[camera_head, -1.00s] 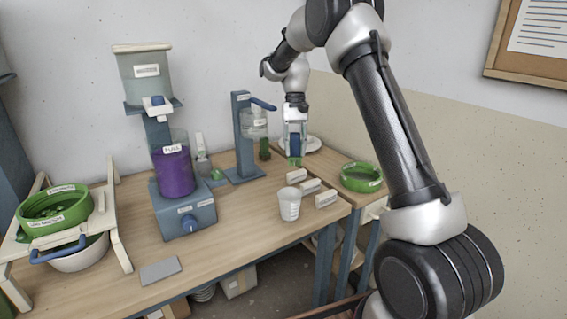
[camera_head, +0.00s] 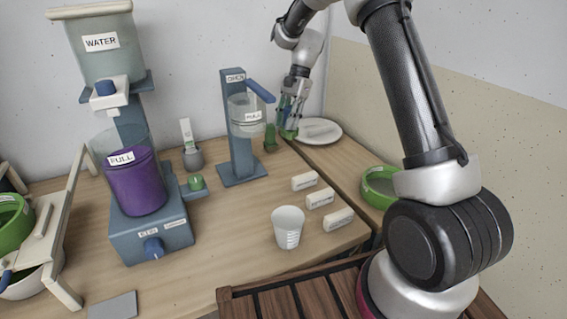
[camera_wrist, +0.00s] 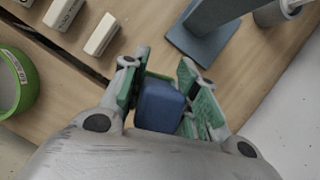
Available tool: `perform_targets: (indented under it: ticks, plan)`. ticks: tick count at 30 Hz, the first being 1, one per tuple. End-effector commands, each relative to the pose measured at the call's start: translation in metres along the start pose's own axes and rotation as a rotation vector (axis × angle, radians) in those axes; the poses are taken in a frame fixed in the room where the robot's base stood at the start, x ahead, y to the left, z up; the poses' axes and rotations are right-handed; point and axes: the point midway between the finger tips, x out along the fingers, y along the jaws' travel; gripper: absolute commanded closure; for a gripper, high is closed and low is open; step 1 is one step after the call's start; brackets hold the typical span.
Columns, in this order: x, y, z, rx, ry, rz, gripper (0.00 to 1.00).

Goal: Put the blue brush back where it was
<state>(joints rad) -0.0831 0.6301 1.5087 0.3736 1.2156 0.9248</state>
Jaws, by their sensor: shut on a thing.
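My gripper (camera_head: 288,130) is at the back right of the table, close in front of the white plate in the head view. In the wrist view, its green-padded fingers (camera_wrist: 160,95) are around a blue block-like part (camera_wrist: 160,106), which I take to be the blue brush. Its bristles are hidden, and I cannot tell whether it touches the table. A small green piece (camera_head: 270,138) stands just left of my gripper, beside the blue dispenser stand (camera_head: 240,150).
A white plate (camera_head: 325,132) lies at the back right. Several white labelled blocks (camera_head: 304,180), a white cup (camera_head: 288,228) and a green bowl (camera_head: 378,187) stand nearer. The mixer with purple liquid (camera_head: 135,185) and a grey pot (camera_head: 192,158) are left. A slatted wooden surface (camera_head: 290,300) lies in front.

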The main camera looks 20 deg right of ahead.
Motion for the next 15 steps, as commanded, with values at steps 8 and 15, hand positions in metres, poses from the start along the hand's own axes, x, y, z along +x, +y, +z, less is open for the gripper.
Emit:
perform_targets:
  ticks: [8, 15]
  plan:
    - [0.024, -0.018, 0.010, 0.323, -0.001, -0.132, 1.00]
    - [0.066, -0.018, -0.007, 0.341, -0.001, -0.138, 1.00]
